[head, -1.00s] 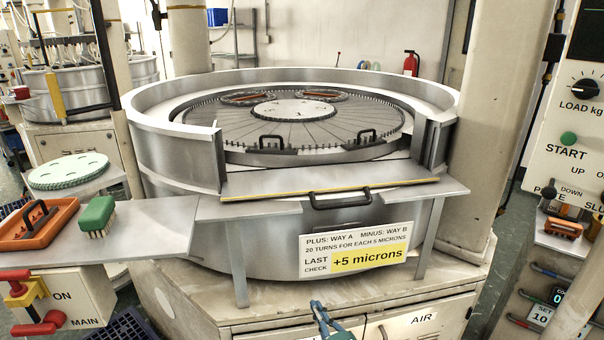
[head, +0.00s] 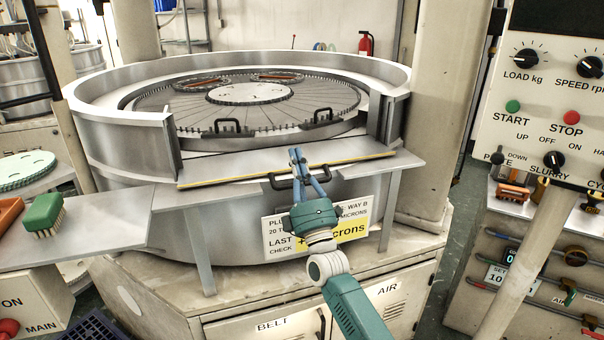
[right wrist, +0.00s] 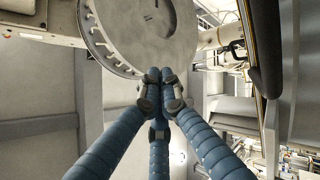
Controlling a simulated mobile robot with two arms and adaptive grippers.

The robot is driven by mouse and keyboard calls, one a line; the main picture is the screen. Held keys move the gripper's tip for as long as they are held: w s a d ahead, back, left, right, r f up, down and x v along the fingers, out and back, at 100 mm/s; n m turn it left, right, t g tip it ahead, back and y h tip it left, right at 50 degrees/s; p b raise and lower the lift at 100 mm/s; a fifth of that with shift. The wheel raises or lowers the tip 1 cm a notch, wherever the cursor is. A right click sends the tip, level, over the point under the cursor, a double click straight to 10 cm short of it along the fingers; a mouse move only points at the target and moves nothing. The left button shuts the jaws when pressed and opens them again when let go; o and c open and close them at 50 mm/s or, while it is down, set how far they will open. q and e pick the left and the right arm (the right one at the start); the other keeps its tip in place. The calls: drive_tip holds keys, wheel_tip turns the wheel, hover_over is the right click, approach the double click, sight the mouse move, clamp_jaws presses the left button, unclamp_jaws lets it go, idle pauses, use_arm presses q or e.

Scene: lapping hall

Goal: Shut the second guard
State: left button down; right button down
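A grey metal panel (head: 225,168), likely a guard, lies about flat across the gap in the round tub's wall (head: 125,140). It has a yellow front edge and a black bar handle (head: 278,183). I cannot tell whether it is the second guard. My right gripper (head: 296,153) is in front of this panel in the head view, its fingers overlapping the handle. In the right wrist view the gripper's fingertips (right wrist: 161,78) meet with nothing visible between them. A dark bar (right wrist: 262,55), perhaps the handle, is to their right. My left gripper is out of view.
Two black handles stand inside the tub, one left (head: 228,125) and one right (head: 322,115). A grey side shelf (head: 105,217) carries a green brush (head: 44,213). A control panel (head: 540,120) stands at the right. A label plate (head: 275,240) hangs below the guard panel.

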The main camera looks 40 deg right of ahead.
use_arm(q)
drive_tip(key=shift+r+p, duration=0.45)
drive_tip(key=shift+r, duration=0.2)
use_arm(e)
drive_tip(key=shift+x, duration=2.4)
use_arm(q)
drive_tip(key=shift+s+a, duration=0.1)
use_arm(e)
drive_tip(key=shift+f, duration=0.1)
